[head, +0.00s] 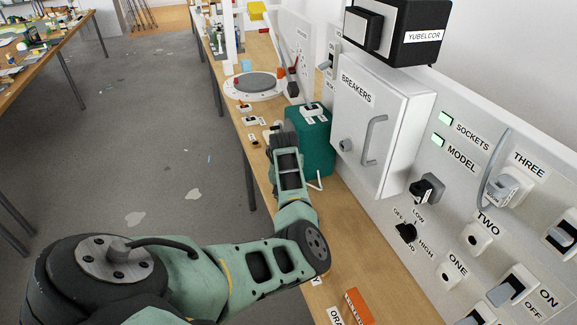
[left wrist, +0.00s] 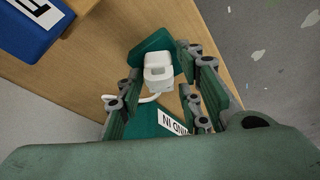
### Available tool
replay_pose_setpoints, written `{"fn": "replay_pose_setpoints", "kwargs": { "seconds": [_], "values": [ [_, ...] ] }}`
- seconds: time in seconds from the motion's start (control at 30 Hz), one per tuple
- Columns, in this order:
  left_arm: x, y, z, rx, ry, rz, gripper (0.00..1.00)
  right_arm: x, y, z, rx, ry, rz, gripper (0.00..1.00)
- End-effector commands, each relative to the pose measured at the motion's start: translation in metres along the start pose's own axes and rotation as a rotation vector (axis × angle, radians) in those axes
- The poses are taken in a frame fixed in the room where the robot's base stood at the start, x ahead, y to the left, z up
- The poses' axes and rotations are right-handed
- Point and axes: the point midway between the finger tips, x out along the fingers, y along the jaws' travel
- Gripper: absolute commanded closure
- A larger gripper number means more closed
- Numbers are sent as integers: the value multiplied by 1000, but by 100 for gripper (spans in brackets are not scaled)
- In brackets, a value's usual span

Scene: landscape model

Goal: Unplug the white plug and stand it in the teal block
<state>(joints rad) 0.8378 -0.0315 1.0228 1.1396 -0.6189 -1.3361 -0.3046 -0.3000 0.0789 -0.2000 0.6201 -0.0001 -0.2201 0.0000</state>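The teal block (head: 318,150) stands on the bench against the panel; it also shows in the left wrist view (left wrist: 150,47), with a label on it. How deep the plug sits is hidden. My right gripper is not in view.
The BREAKERS cabinet (head: 375,115) juts out right of the block. Socket THREE (head: 505,188) holds a plug with a grey cord; socket TWO (head: 478,238) looks empty. A blue block (left wrist: 35,22) and an orange block (head: 357,305) are on the bench. A turntable (head: 255,82) lies farther back.

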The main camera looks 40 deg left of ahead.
Motion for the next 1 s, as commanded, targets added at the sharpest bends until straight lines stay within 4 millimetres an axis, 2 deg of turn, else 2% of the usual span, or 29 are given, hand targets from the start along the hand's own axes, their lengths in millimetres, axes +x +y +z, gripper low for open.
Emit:
{"fn": "replay_pose_setpoints", "kwargs": {
  "seconds": [0.1,0.47,0.57,0.8,1.0],
  "values": [
    [0,0,0,0,0,0,56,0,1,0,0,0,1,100],
    [-6,0,0,0,1,0,56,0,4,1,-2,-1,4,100],
    [-18,0,-1,0,2,0,56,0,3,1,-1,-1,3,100],
    [-69,0,-1,0,5,0,56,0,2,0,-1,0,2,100],
    [-104,0,-1,-1,2,1,56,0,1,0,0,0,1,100]
  ]
}}
